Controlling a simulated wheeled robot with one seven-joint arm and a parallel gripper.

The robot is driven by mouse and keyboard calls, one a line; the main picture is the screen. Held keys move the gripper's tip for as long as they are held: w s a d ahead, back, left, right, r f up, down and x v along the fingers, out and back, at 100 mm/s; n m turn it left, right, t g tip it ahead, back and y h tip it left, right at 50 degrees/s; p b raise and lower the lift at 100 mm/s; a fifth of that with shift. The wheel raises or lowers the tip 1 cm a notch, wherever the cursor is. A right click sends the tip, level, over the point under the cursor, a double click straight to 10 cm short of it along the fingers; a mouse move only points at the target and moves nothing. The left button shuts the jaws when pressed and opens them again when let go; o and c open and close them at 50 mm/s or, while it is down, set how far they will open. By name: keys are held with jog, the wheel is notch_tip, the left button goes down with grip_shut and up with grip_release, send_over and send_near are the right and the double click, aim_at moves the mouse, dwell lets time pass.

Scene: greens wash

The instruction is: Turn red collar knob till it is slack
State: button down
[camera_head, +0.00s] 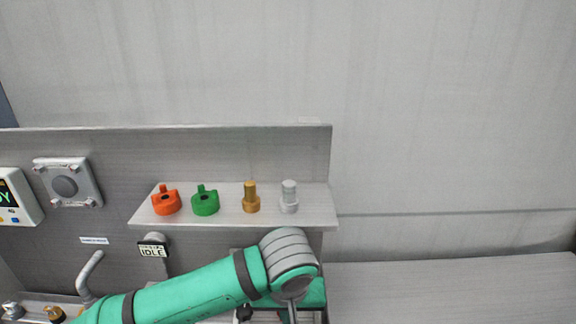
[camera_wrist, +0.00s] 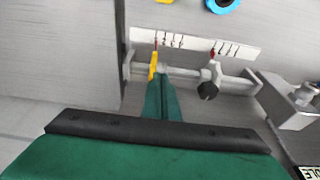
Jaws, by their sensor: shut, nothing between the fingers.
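In the wrist view a metal rail carries a collar with a red pointer (camera_wrist: 213,54) and a dark knob (camera_wrist: 208,91) below it. A yellow pointer (camera_wrist: 153,66) stands further left on the same rail. My gripper (camera_wrist: 164,72) is shut and empty. Its tips are at the rail beside the yellow pointer, left of the dark knob and apart from it in the picture. Any knob under the yellow pointer is hidden behind my fingers. In the head view my arm covers most of this spot.
A white marked strip (camera_wrist: 230,48) lies behind the rail. A metal block (camera_wrist: 290,108) stands to the right. In the head view a shelf (camera_head: 318,207) above my arm holds an orange part (camera_head: 165,204), a green part (camera_head: 205,205), a brass fitting (camera_head: 251,200) and a silver fitting (camera_head: 289,201).

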jog(key=shift+s+x, duration=0.15)
jog(key=shift+x, duration=0.45)
jog(key=shift+s+x, duration=0.15)
jog(key=shift+x, duration=0.4)
jog(key=shift+s, duration=0.1)
jog(key=shift+w, duration=0.25)
jog(key=shift+w+a, duration=0.15)
jog(key=shift+a, duration=0.35)
dwell(0.6)
dwell(0.3)
jog(key=v, duration=0.6)
jog(key=shift+w, duration=0.2)
dwell(0.5)
